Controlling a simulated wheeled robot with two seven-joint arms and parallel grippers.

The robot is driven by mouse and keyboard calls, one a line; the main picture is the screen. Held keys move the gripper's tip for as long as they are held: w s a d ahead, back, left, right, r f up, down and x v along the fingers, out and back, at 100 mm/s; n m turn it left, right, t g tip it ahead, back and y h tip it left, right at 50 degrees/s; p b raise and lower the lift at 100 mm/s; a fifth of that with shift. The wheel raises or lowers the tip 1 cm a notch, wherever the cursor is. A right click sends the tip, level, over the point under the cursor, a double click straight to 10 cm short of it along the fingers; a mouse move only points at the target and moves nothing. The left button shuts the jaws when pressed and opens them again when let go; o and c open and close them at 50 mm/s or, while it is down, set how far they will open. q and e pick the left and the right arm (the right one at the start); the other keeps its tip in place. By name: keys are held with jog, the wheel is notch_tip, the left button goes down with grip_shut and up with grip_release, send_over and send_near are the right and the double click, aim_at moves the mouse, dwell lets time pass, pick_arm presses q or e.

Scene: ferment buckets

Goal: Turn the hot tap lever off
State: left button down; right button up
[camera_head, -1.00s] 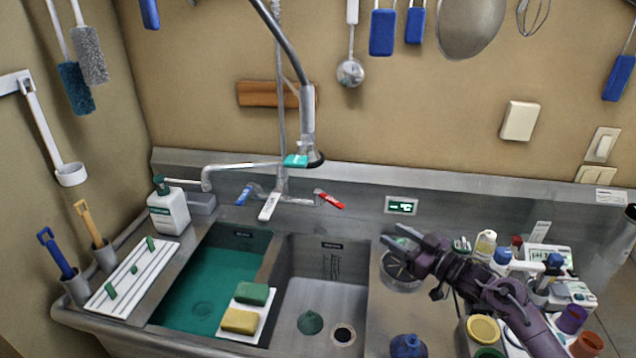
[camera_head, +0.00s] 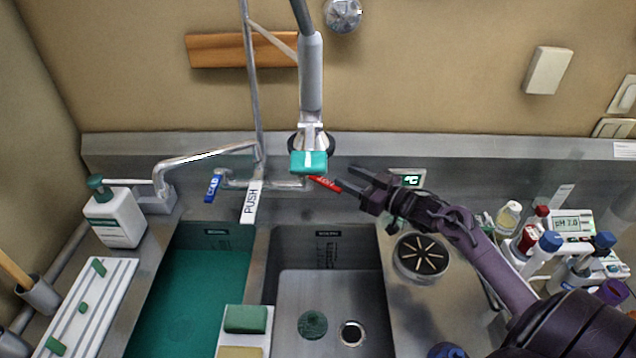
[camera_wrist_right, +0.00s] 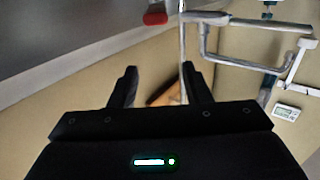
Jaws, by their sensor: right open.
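The hot tap lever (camera_head: 325,184) is a small red handle on the right end of the tap body, above the right basin. In the right wrist view, a red lever end (camera_wrist_right: 155,18) shows beyond the open fingers (camera_wrist_right: 160,85). The blue cold lever (camera_head: 213,188) is on the tap's left end, with a white PUSH lever (camera_head: 251,201) between them. My left gripper is out of view.
The sprayer head (camera_head: 311,140) with a teal band hangs just above the hot lever. A soap bottle (camera_head: 114,215) stands at left. A round strainer (camera_head: 421,257) and several bottles (camera_head: 540,250) crowd the right counter. The right basin (camera_head: 330,300) is mostly clear.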

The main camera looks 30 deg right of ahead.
aim_at(326, 181)
notch_tip(326, 181, down, 5)
jog(key=b, duration=0.5)
jog(key=p+x, duration=0.2)
jog(key=x, duration=0.4)
jog(key=shift+w+a, duration=0.3)
jog(key=shift+w, duration=0.25)
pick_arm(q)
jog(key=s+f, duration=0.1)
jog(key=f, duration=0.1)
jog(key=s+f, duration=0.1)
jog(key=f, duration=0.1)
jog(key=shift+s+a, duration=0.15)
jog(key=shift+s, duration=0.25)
pick_arm(e)
jog(key=shift+w+f, duration=0.1)
jog(key=shift+w, duration=0.05)
jog(key=shift+c, duration=0.2)
grip_shut()
